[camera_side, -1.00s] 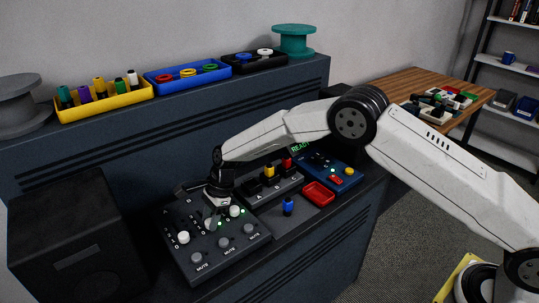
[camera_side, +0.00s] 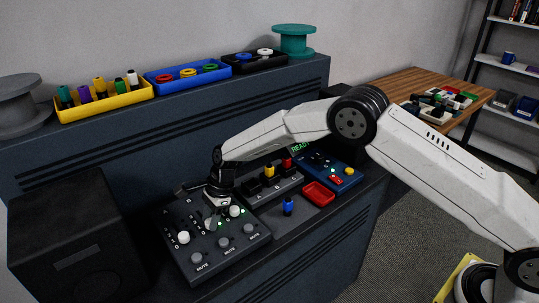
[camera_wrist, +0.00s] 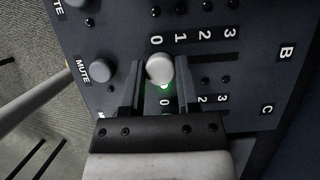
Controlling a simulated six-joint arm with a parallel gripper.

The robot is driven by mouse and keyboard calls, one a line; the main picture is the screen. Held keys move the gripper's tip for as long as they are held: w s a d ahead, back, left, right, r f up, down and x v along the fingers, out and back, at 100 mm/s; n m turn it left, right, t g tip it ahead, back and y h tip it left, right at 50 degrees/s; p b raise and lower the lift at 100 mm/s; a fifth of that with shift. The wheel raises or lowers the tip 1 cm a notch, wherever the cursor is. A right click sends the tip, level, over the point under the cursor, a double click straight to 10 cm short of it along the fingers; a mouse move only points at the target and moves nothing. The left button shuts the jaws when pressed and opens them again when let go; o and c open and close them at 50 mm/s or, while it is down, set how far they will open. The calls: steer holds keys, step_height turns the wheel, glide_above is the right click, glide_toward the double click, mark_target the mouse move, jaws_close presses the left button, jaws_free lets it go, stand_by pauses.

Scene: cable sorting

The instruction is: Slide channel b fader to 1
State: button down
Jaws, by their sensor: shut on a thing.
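The channel B fader has a round white knob (camera_wrist: 160,68), which sits near the 0 mark in the wrist view. Its dark slot (camera_wrist: 215,60) runs to the right past 1, 2 and 3, in line with the letter B. My gripper (camera_wrist: 158,75) is shut on this knob, with one finger on each side. A green light glows beside the knob. In the side view my gripper (camera_side: 215,205) points down at the mixer panel (camera_side: 178,212), over the middle fader knob (camera_side: 210,224), which it partly hides.
White fader knobs stand on both sides, one at left (camera_side: 184,237) and one at right (camera_side: 235,211). Grey mute buttons (camera_side: 223,243) line the panel's front. A black box (camera_side: 75,240) stands left.

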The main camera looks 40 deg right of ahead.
steer(key=shift+w, duration=0.1)
stand_by(0.3)
steer(key=shift+w, duration=1.1)
steer(key=shift+c, duration=1.6)
jaws_free()
steer(key=shift+d+r, duration=0.1)
steer(key=v, duration=0.7)
steer(key=shift+r, duration=0.35)
